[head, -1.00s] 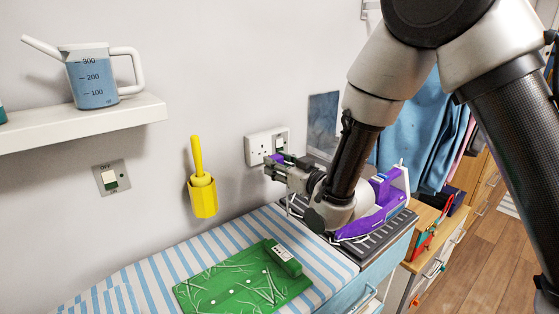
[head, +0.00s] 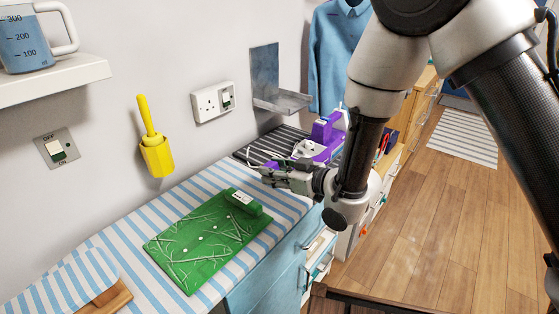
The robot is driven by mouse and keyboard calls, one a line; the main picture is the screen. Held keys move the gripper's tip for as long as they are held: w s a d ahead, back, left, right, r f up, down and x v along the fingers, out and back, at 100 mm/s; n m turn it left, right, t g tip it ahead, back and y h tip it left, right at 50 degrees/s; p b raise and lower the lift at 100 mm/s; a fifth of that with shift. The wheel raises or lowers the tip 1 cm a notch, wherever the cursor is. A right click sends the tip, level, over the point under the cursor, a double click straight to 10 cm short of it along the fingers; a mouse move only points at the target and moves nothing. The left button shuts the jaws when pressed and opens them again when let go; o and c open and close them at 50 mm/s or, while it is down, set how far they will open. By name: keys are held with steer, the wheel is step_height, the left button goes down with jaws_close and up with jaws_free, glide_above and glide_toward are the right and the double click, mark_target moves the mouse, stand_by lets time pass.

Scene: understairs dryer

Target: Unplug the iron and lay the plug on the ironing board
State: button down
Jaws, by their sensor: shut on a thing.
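The wall socket (head: 210,103) shows open pin holes at its left part, with no plug in it. My gripper (head: 265,174) is shut on the plug, just above the striped ironing board (head: 285,203) near its right end. The plug is mostly hidden between the fingers, so I cannot tell whether it touches the cover. A pale cord loops behind the fingers. The purple iron (head: 325,138) stands behind and right of my gripper, at the dark ribbed rest (head: 284,138), partly hidden by my arm.
A green board (head: 190,265) with a raised block lies on the striped cover, left of my gripper. A yellow holder (head: 157,158) and a switch (head: 56,150) are on the wall. A shelf (head: 60,83) carries a measuring jug (head: 30,50). Striped cover is bare right of the green board.

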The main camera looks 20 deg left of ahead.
mark_target(275, 197)
steer(key=shift+w+h, duration=0.1)
steer(key=shift+h, duration=0.2)
steer(key=shift+f, duration=0.1)
steer(key=shift+f, duration=2.75)
steer(key=c, duration=0.9)
jaws_free()
steer(key=shift+o, duration=0.2)
steer(key=v, duration=0.7)
steer(key=shift+d, duration=0.15)
